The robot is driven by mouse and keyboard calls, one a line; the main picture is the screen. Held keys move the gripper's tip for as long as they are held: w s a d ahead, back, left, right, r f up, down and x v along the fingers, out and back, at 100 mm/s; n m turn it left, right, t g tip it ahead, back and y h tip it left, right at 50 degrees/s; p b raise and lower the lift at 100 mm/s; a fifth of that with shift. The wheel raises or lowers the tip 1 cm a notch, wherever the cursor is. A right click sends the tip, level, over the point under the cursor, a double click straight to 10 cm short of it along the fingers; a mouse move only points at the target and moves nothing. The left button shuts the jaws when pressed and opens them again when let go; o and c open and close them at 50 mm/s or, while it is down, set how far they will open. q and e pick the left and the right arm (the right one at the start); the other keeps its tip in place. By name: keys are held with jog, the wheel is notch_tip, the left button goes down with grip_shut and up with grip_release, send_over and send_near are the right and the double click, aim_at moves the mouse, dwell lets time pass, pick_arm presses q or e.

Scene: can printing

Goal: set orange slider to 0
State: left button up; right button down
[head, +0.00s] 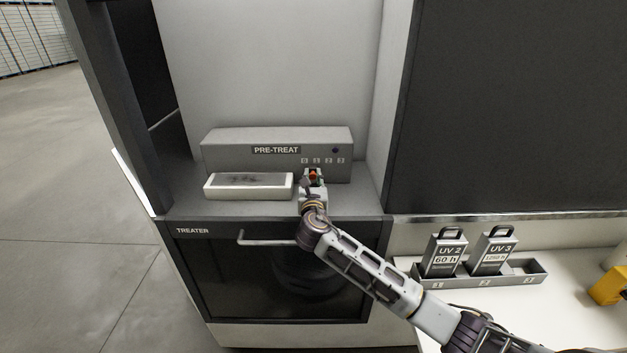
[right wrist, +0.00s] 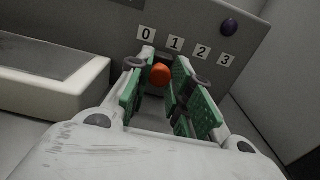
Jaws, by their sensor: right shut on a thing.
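The orange slider (head: 313,175) is a small round knob on the front of the grey PRE-TREAT box (head: 230,155), below the number labels 0 to 3. In the right wrist view the orange slider (right wrist: 160,74) sits between the green finger pads, below and between labels 0 (right wrist: 146,33) and 1 (right wrist: 176,44). My right gripper (head: 313,182) is at the box front, its fingers (right wrist: 162,82) around the knob and shut on it. The slider's track is hidden by the fingers. My left gripper is not in view.
A white tray (head: 220,193) with a dark patch lies left of the gripper on the treater top. A dark knob (right wrist: 229,26) is at the box's upper right. Below is the treater door handle (head: 265,241). UV 2 (head: 445,262) and UV 3 (head: 491,260) cartridges stand in a rack at right.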

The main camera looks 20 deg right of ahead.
jog(key=shift+w+a+p, duration=0.2)
jog(key=shift+a+p, duration=0.05)
jog(key=shift+a, duration=0.5)
jog(key=shift+w+a+p, duration=0.2)
jog(key=shift+a, duration=0.55)
jog(key=c, duration=1.3)
grip_release()
jog(key=shift+a, duration=0.1)
